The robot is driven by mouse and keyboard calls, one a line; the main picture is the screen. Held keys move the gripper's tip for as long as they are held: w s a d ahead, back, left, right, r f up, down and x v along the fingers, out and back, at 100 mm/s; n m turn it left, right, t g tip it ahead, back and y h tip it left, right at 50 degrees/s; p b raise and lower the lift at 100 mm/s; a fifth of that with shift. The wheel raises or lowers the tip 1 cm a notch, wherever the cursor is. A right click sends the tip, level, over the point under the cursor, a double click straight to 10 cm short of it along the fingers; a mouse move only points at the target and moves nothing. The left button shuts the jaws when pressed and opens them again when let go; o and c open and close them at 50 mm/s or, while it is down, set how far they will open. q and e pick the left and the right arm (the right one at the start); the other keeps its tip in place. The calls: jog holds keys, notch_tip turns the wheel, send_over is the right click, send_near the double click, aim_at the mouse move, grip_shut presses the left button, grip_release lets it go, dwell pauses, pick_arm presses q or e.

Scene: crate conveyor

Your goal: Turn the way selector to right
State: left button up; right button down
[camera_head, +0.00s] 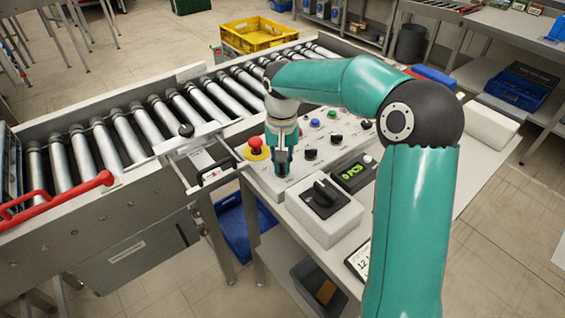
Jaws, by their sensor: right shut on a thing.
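The grey control panel (262,178) stands beside the roller conveyor. My right gripper (283,170) points down at the panel's near left part, just right of the red emergency button (256,147). It is shut on a small dark knob, which I take as the way selector; the fingers hide most of it, so its pointing direction cannot be read. Other black knobs (310,154) sit in a row to its right, apart from the gripper. My left gripper is out of view.
A white box with a large black rotary switch (325,193) and a green display (352,173) stand close to the right. The roller conveyor (130,130) runs behind, with a red handle (60,203) at left. A yellow crate (258,35) is at the back.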

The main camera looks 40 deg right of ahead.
aim_at(282, 165)
jog(key=shift+r+m, duration=0.1)
jog(key=shift+m, duration=0.6)
jog(key=c, duration=1.2)
grip_release()
notch_tip(282, 165, up, 12)
jog(key=shift+f, duration=0.1)
